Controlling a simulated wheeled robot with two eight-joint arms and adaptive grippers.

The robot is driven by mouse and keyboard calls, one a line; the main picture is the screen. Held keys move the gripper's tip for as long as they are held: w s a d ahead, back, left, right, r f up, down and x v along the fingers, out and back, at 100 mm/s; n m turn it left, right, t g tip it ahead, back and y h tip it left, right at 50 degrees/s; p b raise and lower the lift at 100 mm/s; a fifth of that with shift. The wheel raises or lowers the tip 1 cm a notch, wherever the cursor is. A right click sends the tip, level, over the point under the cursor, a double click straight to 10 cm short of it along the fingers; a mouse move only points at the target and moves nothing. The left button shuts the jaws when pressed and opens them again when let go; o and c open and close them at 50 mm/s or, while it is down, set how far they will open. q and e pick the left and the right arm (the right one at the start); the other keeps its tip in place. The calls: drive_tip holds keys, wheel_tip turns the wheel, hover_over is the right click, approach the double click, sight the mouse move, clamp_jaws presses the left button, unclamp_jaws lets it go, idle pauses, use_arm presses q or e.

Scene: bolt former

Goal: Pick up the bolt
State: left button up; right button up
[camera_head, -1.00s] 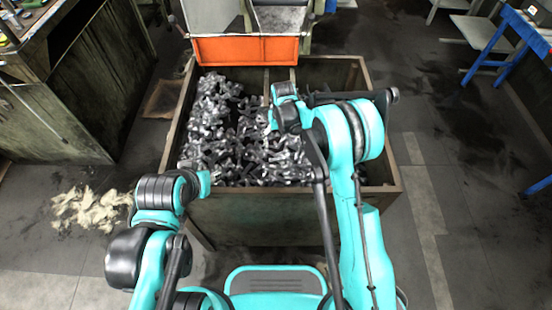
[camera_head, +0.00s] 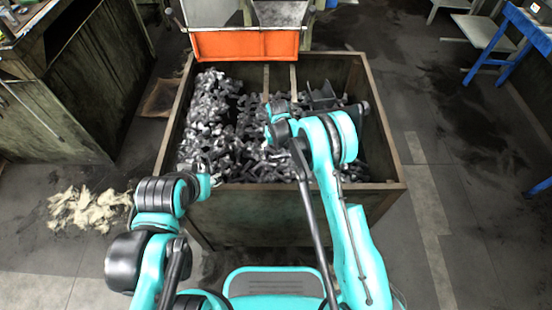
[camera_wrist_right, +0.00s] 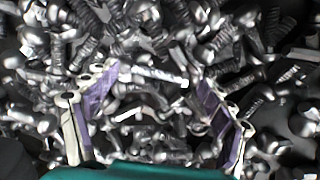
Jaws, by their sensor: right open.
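Many grey metal bolts (camera_head: 215,120) lie in a loose heap in the large bin (camera_head: 280,215). The task does not single out one bolt. My right gripper (camera_wrist_right: 156,82) is open, its two purple-padded fingers spread low over the heap in the right wrist view. One bolt (camera_wrist_right: 155,75) lies roughly crosswise between the fingertips, with other bolts below and around it. I cannot tell whether the fingers touch any bolt. In the head view my right arm hides this gripper's fingers.
An orange panel (camera_head: 245,45) stands at the bin's back edge. The bin's walls enclose the heap, and its right part looks emptier and dark. A cabinet (camera_head: 75,85) stands at left and a blue-legged table (camera_head: 500,60) at right.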

drive_tip(key=c, duration=1.4)
drive_tip(key=shift+r, duration=0.1)
drive_tip(key=shift+r, duration=0.1)
